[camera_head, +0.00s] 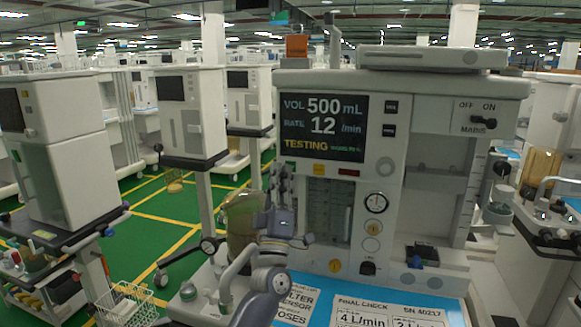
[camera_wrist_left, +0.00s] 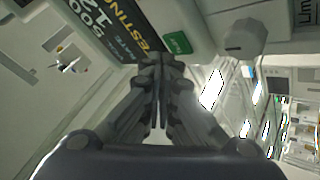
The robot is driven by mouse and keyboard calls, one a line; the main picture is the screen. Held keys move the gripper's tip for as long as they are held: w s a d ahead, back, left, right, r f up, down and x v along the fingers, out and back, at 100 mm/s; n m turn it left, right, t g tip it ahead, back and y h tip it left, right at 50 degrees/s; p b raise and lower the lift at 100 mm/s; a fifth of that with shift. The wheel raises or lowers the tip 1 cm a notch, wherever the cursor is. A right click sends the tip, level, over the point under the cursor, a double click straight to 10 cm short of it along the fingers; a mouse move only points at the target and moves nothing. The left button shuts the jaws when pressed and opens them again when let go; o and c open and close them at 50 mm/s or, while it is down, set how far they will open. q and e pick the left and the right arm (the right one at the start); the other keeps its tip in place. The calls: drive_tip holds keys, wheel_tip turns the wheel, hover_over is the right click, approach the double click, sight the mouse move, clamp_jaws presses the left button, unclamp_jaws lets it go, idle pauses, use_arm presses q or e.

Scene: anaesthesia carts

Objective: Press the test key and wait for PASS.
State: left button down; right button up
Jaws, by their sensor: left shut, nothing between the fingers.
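The tall grey-white anaesthesia machine (camera_head: 425,100) stands in front of me. Its dark screen (camera_head: 325,128) reads VOL 500 mL, RATE 12 /min and TESTING in yellow. Below the screen are a small yellow key (camera_head: 319,169) and a dark red indicator (camera_head: 348,172); I cannot read their labels. My left gripper (camera_head: 283,171) is shut and empty, upright by the screen's lower left corner. Contact cannot be told. My right gripper is not in view.
A white knob (camera_wrist_left: 243,38) stands out near the fingers in the left wrist view. Other carts stand left and right; green floor lies left.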

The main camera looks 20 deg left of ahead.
use_arm(q)
drive_tip(key=s+p, duration=0.3)
drive_tip(key=s, duration=0.2)
drive_tip(key=shift+a, duration=0.1)
drive_tip(key=shift+s, duration=0.1)
idle(0.6)
